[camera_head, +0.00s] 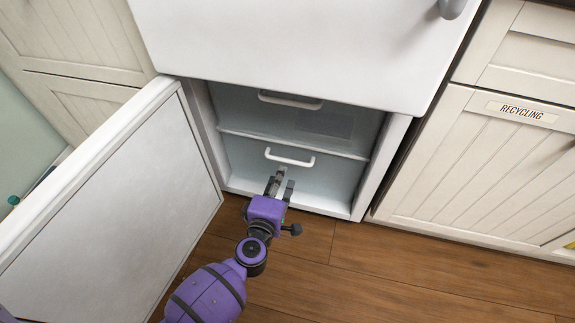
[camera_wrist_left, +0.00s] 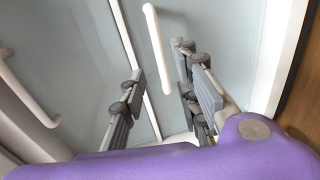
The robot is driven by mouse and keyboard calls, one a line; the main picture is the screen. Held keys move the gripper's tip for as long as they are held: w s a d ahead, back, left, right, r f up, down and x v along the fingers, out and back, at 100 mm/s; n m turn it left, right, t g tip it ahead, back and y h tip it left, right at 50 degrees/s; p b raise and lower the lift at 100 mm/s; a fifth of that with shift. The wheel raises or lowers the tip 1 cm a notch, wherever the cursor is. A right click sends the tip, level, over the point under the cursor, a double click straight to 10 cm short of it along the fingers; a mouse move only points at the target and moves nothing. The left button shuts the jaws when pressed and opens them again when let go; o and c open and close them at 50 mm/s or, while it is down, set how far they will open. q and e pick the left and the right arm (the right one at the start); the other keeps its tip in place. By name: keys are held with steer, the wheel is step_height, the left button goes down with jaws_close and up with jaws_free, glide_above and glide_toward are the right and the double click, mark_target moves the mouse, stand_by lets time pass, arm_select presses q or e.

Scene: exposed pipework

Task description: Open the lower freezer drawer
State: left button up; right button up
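The freezer compartment is open, and the lower freezer drawer (camera_head: 240,160) has a pale front that looks closed. Its white bar handle (camera_head: 290,157) runs across near its top edge. The same handle shows in the left wrist view (camera_wrist_left: 153,40), between my finger tips or just beyond them. My left gripper (camera_head: 280,185) is open, with its two fingers apart just below and in front of this handle in the head view. It also shows in the left wrist view (camera_wrist_left: 160,65). I cannot tell whether either finger touches the handle. My right gripper is not in view.
The upper drawer's handle (camera_head: 290,101) is above, and at left in the wrist view (camera_wrist_left: 28,95). The freezer door (camera_head: 130,180) stands swung open at left. The white upper door (camera_head: 300,45) overhangs. A RECYCLING cabinet (camera_head: 490,170) is at right. The wooden floor (camera_head: 400,275) is clear.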

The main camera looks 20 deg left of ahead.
arm_select(q)
steer(key=w+f+b, duration=0.1)
steer(key=w+b, duration=0.1)
steer(key=w, duration=0.4)
steer(key=shift+w+f, duration=0.25)
steer(key=shift+w, duration=0.15)
jaws_close()
